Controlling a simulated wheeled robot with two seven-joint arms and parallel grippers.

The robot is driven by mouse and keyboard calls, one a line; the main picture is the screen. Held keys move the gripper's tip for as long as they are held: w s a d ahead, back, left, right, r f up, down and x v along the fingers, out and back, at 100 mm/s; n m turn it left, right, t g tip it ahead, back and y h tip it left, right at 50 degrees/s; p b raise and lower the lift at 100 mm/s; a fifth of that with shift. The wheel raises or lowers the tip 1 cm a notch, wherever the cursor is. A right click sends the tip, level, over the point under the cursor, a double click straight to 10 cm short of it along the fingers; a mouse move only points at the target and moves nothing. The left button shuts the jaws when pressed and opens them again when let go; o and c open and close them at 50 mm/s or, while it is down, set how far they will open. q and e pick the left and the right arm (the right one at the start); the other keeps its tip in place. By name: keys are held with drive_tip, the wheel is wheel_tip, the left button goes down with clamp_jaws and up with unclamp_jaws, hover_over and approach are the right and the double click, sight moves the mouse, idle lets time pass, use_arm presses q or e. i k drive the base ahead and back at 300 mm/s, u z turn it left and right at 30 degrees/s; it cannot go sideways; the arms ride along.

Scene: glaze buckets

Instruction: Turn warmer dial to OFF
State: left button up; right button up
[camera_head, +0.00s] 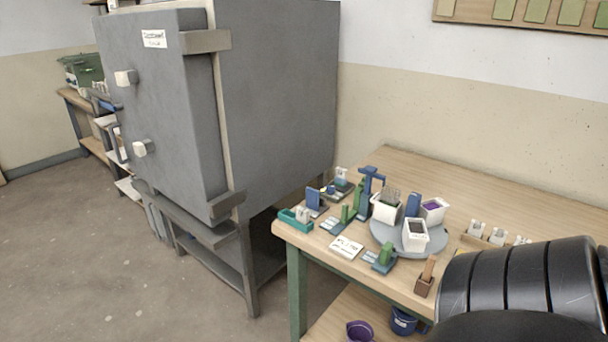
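I cannot make out for certain a warmer dial marked OFF. A large grey cabinet (275,110) stands at the left with a small white label (154,39), too small to read. Its front has an upper pale knob (125,77) and a lower pale knob (143,148); I cannot tell whether either is the dial. Neither gripper shows; a black ribbed part, seemingly of my own arm, fills the lower right corner.
The wooden table (480,190) carries a round grey turntable (385,241) with white pots, a teal tray (291,221), a white card (346,247) and a wooden holder (425,283). Purple and blue buckets stand below. Floor in front of the cabinet is clear.

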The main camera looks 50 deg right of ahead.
sight(331, 189)
drive_tip(key=z, duration=0.45)
drive_tip(key=i, duration=0.85)
drive_tip(key=z, duration=0.85)
